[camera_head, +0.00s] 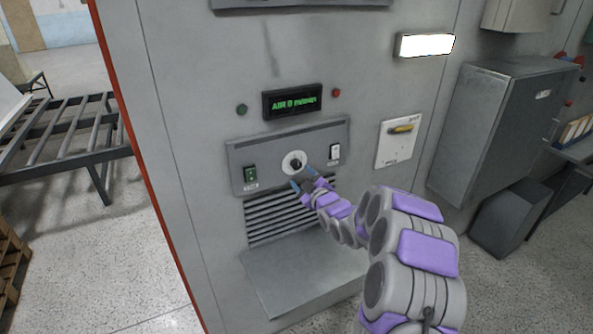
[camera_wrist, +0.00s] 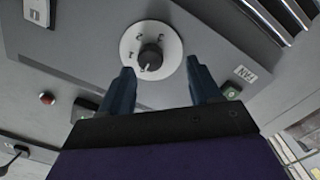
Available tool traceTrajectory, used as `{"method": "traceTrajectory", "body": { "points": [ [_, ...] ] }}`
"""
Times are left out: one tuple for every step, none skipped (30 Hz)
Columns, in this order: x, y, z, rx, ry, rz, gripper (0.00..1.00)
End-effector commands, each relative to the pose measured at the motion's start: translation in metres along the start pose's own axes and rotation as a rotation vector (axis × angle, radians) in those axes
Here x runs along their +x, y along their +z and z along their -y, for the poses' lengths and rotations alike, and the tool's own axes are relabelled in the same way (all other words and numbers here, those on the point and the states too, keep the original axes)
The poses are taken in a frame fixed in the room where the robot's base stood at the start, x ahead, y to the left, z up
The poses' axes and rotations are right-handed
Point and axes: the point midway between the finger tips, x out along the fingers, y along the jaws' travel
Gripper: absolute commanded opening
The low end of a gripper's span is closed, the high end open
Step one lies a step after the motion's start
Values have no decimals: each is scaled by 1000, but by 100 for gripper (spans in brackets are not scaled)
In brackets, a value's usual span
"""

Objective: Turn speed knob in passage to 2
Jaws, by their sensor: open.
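The speed knob (camera_head: 295,164) is a small black knob on a round white dial, in the middle of a grey control panel. In the wrist view the black knob (camera_wrist: 150,56) shows a light pointer mark toward the bottom of the picture; the dial's markings are too small to read surely. My gripper (camera_head: 303,178) is open and empty, just below and in front of the dial. In the wrist view its two dark blue fingers (camera_wrist: 160,68) point at the dial, one on each side of the knob's lower part, without visible contact.
A green switch (camera_head: 250,175) and a white switch (camera_head: 335,152) flank the dial. Below are vent slats (camera_head: 262,222) and a grey ledge (camera_head: 285,275). A yellow-handled switch (camera_head: 402,129) is at right.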

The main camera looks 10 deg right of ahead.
Motion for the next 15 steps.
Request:
{"method": "traceTrajectory", "body": {
  "points": [
    [-4,2,-2,1,2,1,63],
    [-6,2,-2,1,3,2,63],
    [-9,3,-2,2,2,2,63],
    [-11,3,-1,2,2,3,63],
    [-12,3,0,3,1,3,63],
    [-15,3,0,3,0,4,63],
    [-17,3,1,3,0,5,63],
    [-19,3,1,3,0,5,63],
    [-22,3,1,3,1,5,63],
    [-23,3,1,2,1,6,63],
    [-25,3,1,1,1,5,63],
    [-27,2,2,0,1,5,63],
    [-29,2,2,-1,2,5,63],
    [-30,2,2,-1,2,4,63],
    [-33,2,2,0,2,4,63]
  ]
}}
